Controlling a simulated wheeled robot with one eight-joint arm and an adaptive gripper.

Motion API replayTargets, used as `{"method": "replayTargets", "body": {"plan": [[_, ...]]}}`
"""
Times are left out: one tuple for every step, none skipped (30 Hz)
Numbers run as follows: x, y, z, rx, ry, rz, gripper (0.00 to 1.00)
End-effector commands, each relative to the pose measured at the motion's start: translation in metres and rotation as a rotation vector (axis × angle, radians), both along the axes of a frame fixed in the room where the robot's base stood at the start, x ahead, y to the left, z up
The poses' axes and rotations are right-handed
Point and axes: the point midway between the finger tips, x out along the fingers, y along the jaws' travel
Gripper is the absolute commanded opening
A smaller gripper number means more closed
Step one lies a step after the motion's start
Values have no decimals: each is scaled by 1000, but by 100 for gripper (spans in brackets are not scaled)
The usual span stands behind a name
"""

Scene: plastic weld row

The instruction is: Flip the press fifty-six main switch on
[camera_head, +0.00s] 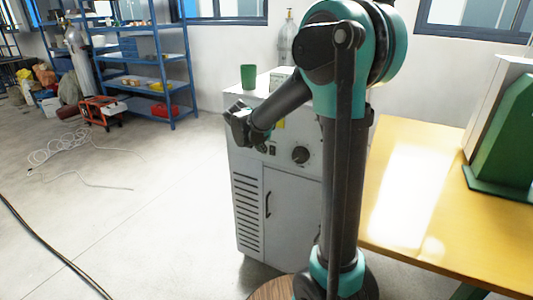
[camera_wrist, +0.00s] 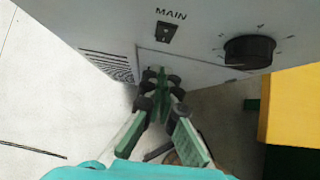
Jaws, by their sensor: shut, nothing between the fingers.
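The press is a light grey cabinet (camera_head: 292,205) with a louvred side and a door with a dark handle. In the wrist view its front (camera_wrist: 110,25) carries a small black rocker switch (camera_wrist: 168,32) under the word MAIN. I cannot tell which way the rocker is tipped. A black round dial (camera_wrist: 248,51) sits to its right and also shows in the head view (camera_head: 300,155). My gripper (camera_wrist: 160,78) is shut and empty, its fingertips in the picture below the switch and apart from it. In the head view my gripper (camera_head: 238,122) is at the cabinet's upper left. No number fifty-six is readable.
A yellow table (camera_head: 400,190) with a green machine (camera_head: 505,140) is to the right. Blue shelves (camera_head: 150,60) and a red-orange unit (camera_head: 101,112) stand at the left. The floor left of the cabinet is mostly clear, with cables (camera_head: 60,152).

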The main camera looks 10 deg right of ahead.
Motion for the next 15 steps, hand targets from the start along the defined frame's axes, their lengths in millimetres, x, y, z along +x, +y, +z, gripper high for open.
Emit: {"method": "replayTargets", "body": {"plan": [[-6,5,9,1,-1,3,0],[-9,7,13,1,-1,3,0],[-13,10,19,1,-1,3,0],[-16,12,24,0,0,4,0],[-18,14,28,2,0,3,0],[-21,16,33,1,1,3,0],[-24,18,36,1,0,2,0],[-25,19,39,0,1,2,0],[-27,21,43,0,1,2,0],[-29,22,45,0,0,3,0],[-30,23,47,0,0,3,0],[-31,24,49,0,0,3,0],[-32,24,51,1,-1,2,0],[-32,25,52,1,-1,2,0],[-33,25,53,0,0,1,0]]}}
